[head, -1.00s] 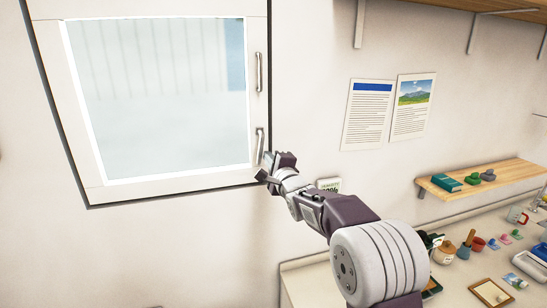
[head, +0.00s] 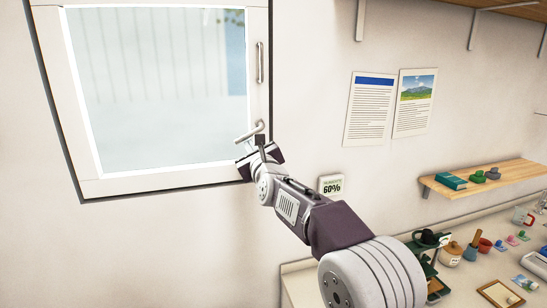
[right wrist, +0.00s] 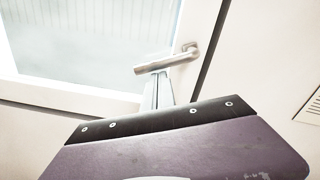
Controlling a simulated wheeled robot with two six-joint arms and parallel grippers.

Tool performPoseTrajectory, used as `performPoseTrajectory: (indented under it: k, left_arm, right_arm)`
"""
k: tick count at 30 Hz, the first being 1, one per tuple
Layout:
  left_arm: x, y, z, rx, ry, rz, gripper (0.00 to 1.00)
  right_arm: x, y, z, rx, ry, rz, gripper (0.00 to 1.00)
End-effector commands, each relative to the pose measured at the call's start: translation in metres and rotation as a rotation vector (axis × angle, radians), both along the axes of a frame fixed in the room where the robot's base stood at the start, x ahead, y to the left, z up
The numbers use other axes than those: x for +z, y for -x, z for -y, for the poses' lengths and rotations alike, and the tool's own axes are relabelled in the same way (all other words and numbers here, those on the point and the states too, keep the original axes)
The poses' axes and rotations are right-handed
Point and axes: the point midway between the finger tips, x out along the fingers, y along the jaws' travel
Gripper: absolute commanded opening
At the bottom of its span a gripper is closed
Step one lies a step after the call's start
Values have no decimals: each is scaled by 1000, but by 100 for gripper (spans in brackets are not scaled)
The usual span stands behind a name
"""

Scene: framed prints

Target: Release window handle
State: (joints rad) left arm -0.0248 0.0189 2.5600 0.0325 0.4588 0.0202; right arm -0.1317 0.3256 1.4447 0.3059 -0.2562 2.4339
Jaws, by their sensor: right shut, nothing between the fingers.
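The window (head: 155,95) has a white frame and a pale pane, and its sash looks closed. Its lower metal handle (head: 249,131) points left and slightly down from its mount on the right side of the frame. It also shows in the right wrist view (right wrist: 165,63). The upper handle (head: 260,62) hangs vertical. My right gripper (head: 259,146) is shut and empty just below the lower handle. In the right wrist view its fingers (right wrist: 158,85) reach up to the handle's underside; I cannot tell if they touch. My left gripper is not in view.
Two paper prints (head: 391,105) hang on the wall to the right. A small 60% display (head: 331,186) is on the wall beside my right arm. A wooden shelf (head: 505,177) and a cluttered counter (head: 300,283) lie to the right. The wall below the window is clear.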

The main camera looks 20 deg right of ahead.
Motion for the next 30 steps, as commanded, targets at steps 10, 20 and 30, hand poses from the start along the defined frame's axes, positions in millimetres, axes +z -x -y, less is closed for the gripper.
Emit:
performPoseTrajectory:
  k: [10,20,30]
  left_arm:
    - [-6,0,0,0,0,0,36]
    - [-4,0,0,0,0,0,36]
    - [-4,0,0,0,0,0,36]
  right_arm:
    - [15,0,-10,1,-271,-9,0]
    - [24,0,-13,-1,-323,-10,0]
    - [26,0,-14,-2,-321,-10,0]
